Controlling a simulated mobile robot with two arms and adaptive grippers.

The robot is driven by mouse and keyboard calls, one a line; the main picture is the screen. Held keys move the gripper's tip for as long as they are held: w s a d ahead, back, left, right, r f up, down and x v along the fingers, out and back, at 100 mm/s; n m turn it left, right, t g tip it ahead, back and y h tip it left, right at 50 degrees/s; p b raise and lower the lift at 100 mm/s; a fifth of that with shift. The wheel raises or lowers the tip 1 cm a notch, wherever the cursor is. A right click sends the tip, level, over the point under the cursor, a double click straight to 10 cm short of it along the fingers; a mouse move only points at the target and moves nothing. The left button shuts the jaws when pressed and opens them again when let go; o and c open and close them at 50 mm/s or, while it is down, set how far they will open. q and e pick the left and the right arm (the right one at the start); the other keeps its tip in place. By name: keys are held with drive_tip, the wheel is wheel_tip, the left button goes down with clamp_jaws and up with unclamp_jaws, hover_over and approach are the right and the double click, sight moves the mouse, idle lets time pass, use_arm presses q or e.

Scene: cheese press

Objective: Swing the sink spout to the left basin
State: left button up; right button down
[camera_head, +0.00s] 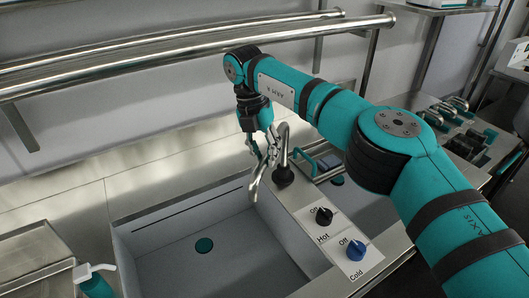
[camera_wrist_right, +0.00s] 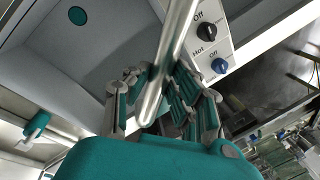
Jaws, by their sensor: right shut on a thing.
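The silver sink spout (camera_head: 257,180) rises from a dark base (camera_head: 284,176) on the divider between the basins. It arches over, and its end points left and down over the right side of the left basin (camera_head: 165,262). My right gripper (camera_head: 265,158) is shut on the spout. In the right wrist view the spout (camera_wrist_right: 174,50) passes as a shiny tube between the fingers of my right gripper (camera_wrist_right: 160,88). The right basin (camera_head: 375,208) is partly hidden behind my right arm. My left gripper is not in view.
The panel on the divider carries a black Hot knob (camera_head: 323,216) and a blue Cold knob (camera_head: 355,250), both at Off. A teal soap bottle (camera_head: 97,285) stands at the lower left. Metal rails (camera_head: 180,50) run along the wall behind.

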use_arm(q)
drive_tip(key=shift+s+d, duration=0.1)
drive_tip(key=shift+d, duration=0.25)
use_arm(e)
drive_tip(key=shift+w+r, duration=0.15)
drive_tip(key=shift+r, duration=0.15)
drive_tip(key=c, duration=1.4)
unclamp_jaws()
drive_tip(key=shift+c, duration=0.2)
drive_tip(key=o, duration=0.3)
drive_tip(key=shift+a+f, duration=0.2)
drive_tip(key=shift+a, duration=0.05)
drive_tip(key=shift+d+r, duration=0.1)
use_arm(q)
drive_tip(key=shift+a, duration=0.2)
use_arm(e)
wheel_tip(320, 180, up, 10)
drive_tip(key=shift+f, duration=0.1)
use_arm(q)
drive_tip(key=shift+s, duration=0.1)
